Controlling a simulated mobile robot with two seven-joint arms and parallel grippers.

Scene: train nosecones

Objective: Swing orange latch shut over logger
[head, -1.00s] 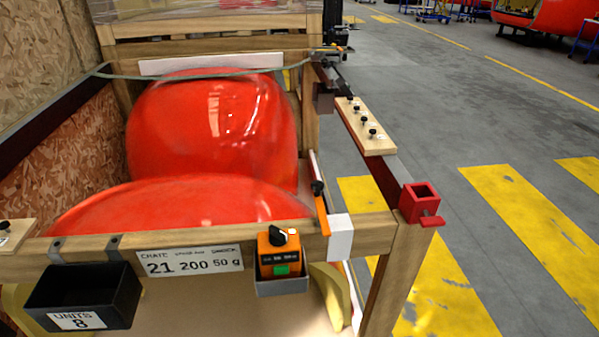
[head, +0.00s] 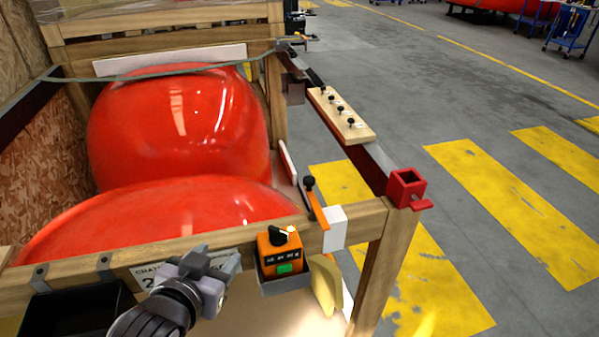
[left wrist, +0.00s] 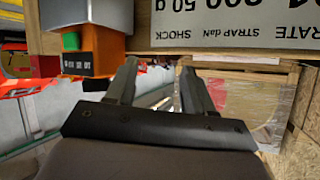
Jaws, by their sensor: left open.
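The orange logger (head: 278,254), with a black knob on top and a green patch, sits in a grey holder (head: 285,284) on the crate's front beam. It also shows upside down in the left wrist view (left wrist: 98,48). The orange latch (head: 317,208) is a thin strip with a black knob, beside a white block (head: 336,228) right of the logger. It points up and away and does not cover the logger. My left gripper (head: 215,258) is open and empty, left of the logger and in front of the crate label. My right gripper is not in view.
Large red nosecones (head: 180,125) fill the wooden crate behind the beam (head: 366,218). A black bin (head: 75,308) hangs at left, a yellow curved piece (head: 325,284) hangs right of the holder, and a red bracket (head: 406,187) caps the right corner. Floor at right is open.

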